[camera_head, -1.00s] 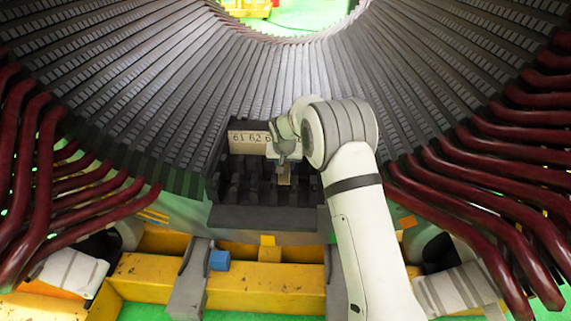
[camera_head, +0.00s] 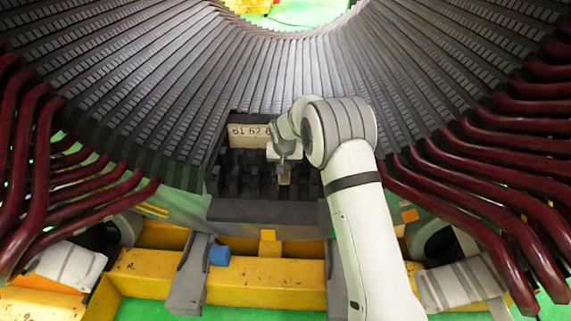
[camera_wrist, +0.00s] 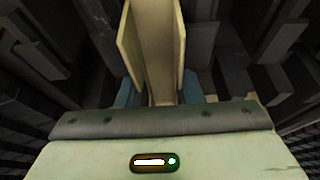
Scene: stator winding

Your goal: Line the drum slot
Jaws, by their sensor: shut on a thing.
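My gripper (camera_head: 284,161) is low at the gap in the dark stator drum (camera_head: 160,85), in front of a pale numbered strip. In the wrist view my gripper (camera_wrist: 158,98) is shut on a cream, channel-shaped slot liner (camera_wrist: 155,45), with a blue finger on each side of it. The liner's walls stand up along its length, and it stretches away from the gripper between dark slot walls. A small tan piece of the liner (camera_head: 284,180) shows below the gripper in the head view. Its far end, and whether it touches a slot, cannot be told.
The numbered strip (camera_head: 246,131) reads 61, 62 and is partly covered by my arm. Dark red coil bars (camera_head: 22,150) crowd both sides. A yellow frame (camera_head: 270,285) and a small blue block (camera_head: 219,255) lie below the drum.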

